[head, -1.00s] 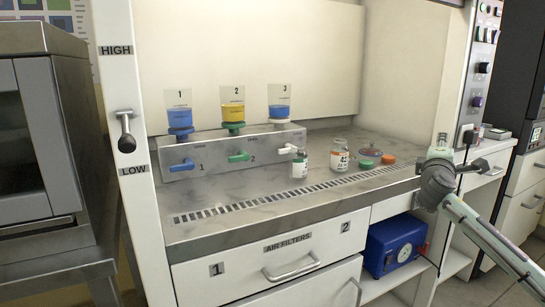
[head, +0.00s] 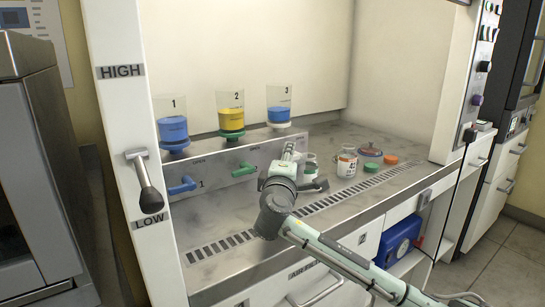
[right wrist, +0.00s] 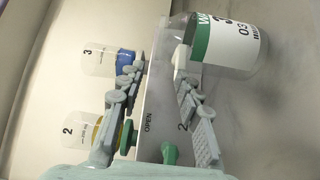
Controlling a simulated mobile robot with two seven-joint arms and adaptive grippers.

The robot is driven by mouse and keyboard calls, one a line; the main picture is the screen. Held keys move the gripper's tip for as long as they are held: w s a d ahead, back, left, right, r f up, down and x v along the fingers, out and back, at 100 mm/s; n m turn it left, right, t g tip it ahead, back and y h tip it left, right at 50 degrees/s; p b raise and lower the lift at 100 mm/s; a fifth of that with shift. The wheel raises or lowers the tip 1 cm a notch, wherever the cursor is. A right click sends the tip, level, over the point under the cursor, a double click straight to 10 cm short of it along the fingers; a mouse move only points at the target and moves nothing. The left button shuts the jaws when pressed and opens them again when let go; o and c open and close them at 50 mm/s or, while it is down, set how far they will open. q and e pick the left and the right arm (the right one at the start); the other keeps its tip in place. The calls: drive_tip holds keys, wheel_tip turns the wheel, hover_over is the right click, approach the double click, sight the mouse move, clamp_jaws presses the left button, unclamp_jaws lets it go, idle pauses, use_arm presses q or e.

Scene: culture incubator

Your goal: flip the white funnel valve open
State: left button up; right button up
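The white valve (right wrist: 181,55) sits below funnel 3 (head: 279,106), which holds blue liquid; in the head view my right gripper mostly hides the valve. In the right wrist view, funnel 3 (right wrist: 103,62) is at upper left and the valve is near the fingertips. My right gripper (right wrist: 160,72) is open, its fingers spread on either side of the panel's front edge, one finger close beside the valve. I cannot tell whether it touches. It also shows in the head view (head: 306,167). My left gripper is not in view.
A labelled bottle (right wrist: 235,42) stands right beside the valve and gripper. A blue valve (head: 181,185) and green valve (head: 244,169) are on the same panel. Another bottle (head: 347,163) and an orange cap (head: 391,160) stand right. The front worktop is mostly clear.

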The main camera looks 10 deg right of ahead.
drive_tip(key=f, duration=0.1)
drive_tip(key=a+f, duration=0.1)
drive_tip(key=shift+s+f+n+g, duration=0.3)
drive_tip(key=shift+s+f, duration=0.05)
use_arm(q)
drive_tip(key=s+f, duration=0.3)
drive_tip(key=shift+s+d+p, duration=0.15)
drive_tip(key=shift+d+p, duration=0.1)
drive_tip(key=shift+p, duration=0.15)
use_arm(e)
drive_tip(key=x, duration=0.7)
drive_tip(key=shift+w+d+f, duration=0.1)
drive_tip(key=shift+w, duration=0.2)
drive_tip(key=shift+c, duration=0.4)
clamp_jaws()
